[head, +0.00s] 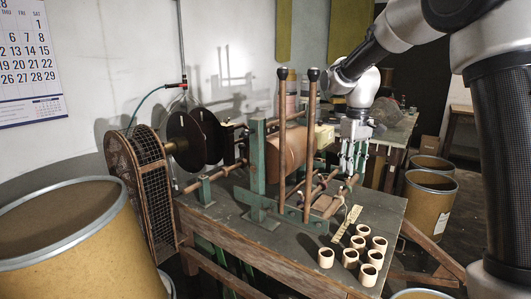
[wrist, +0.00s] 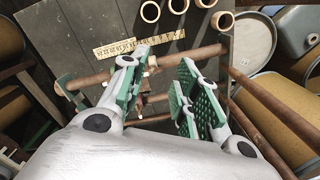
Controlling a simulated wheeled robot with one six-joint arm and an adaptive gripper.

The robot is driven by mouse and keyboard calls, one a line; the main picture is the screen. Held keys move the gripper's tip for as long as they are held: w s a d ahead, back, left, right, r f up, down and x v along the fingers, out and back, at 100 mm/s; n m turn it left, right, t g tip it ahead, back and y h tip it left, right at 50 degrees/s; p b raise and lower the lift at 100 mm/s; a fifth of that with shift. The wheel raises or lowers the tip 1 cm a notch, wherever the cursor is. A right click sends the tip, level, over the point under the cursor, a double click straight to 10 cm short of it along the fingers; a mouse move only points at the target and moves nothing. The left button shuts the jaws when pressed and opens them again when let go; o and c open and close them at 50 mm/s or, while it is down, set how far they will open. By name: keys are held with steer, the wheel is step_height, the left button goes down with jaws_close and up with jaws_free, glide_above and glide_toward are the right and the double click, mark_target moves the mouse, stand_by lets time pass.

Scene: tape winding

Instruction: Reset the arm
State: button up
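My gripper (head: 354,160) is at the right side of the tape winding machine (head: 258,170), pointing down above the table's right part. In the wrist view my gripper (wrist: 160,85) has its green-padded fingers apart, with nothing held between them. A brown horizontal rod (wrist: 190,54) passes below the fingers; I cannot tell whether they touch it. My arm reaches in from the upper right of the head view.
Several tape cores (head: 350,258) stand at the table's front right, beside a yellow ruler (head: 346,224). Upright rods (head: 310,135) rise left of my gripper. Large drums stand at left (head: 60,240) and right (head: 428,200). The table (head: 285,245) is bare at front.

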steer(key=s+d+r+m+t, duration=0.1)
steer(key=s+d, duration=0.2)
steer(key=s, duration=0.7)
steer(key=s+d+r+m+t, duration=0.2)
steer(key=s+d, duration=0.1)
steer(key=s, duration=0.7)
steer(key=s+d+r+m+t, duration=0.1)
steer(key=s+d, duration=0.3)
steer(key=s, duration=0.7)
steer(key=shift+r+m+t, duration=0.3)
steer(key=shift+r, duration=0.2)
